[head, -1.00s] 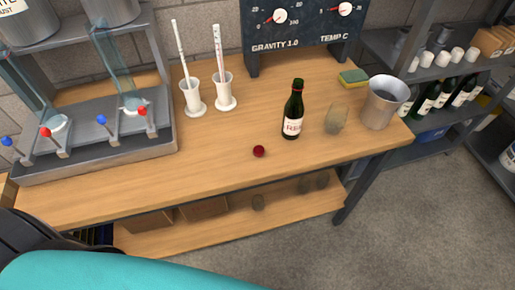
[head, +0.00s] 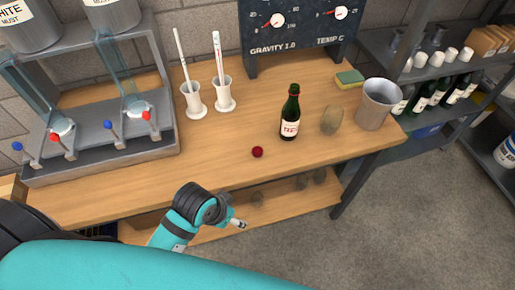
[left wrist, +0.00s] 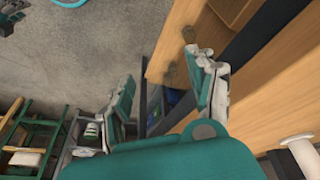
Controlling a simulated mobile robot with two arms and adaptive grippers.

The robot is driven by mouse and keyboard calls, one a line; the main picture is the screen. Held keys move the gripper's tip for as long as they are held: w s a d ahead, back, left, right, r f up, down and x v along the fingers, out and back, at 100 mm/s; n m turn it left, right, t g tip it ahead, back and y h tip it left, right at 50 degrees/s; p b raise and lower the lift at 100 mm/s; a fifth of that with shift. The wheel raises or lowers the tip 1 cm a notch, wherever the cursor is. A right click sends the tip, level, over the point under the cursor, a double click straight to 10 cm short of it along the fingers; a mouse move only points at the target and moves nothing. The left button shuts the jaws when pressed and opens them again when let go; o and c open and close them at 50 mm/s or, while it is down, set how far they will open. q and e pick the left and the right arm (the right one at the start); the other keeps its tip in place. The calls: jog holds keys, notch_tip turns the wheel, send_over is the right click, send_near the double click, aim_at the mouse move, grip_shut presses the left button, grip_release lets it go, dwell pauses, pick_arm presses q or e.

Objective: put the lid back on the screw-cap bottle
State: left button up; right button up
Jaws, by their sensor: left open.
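A dark green bottle (head: 290,118) with a white label stands upright on the wooden bench. A small dark red round cap (head: 257,152), seemingly the lid, lies on the bench near the front edge, left of the bottle and apart from it. My left gripper (head: 238,224) is in front of the bench and below its top, short of the cap; its jaws are small in the head view. In the left wrist view its two fingers (left wrist: 160,70) are spread apart with nothing between them.
A brownish rounded vessel (head: 332,120) and a metal bucket (head: 377,104) stand right of the bottle, with a sponge (head: 349,78) behind. Two white cylinders (head: 195,101) stand back left, beside a grey filler stand (head: 100,160). The bench around the cap is clear.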

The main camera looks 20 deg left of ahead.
pick_arm(q)
jog(key=w+d+r+m+g+h, duration=0.1)
jog(key=w+d+r+m+h, duration=0.1)
jog(key=w+d+r+m, duration=0.7)
jog(key=w+a+r+m+g+y, duration=0.1)
jog(key=w+a+r, duration=0.3)
jog(key=w+r, duration=0.1)
jog(key=w+a+r+m+g+y, duration=0.1)
jog(key=w+a+r+m+y, duration=0.1)
jog(key=w+a+r, duration=0.2)
notch_tip(320, 180, up, 4)
jog(key=shift+w+a+r+m+y, duration=0.15)
jog(key=shift+w+a+m+y, duration=0.15)
jog(key=shift+w, duration=0.75)
pick_arm(e)
jog(key=shift+d+r, duration=0.15)
jog(key=shift+r, duration=0.05)
pick_arm(q)
jog(key=shift+d, duration=0.1)
jog(key=p, duration=0.1)
send_over(257, 149)
notch_tip(257, 149, down, 12)
jog(key=shift+f, duration=0.1)
pick_arm(e)
jog(key=shift+r, duration=0.6)
jog(key=shift+d, duration=0.1)
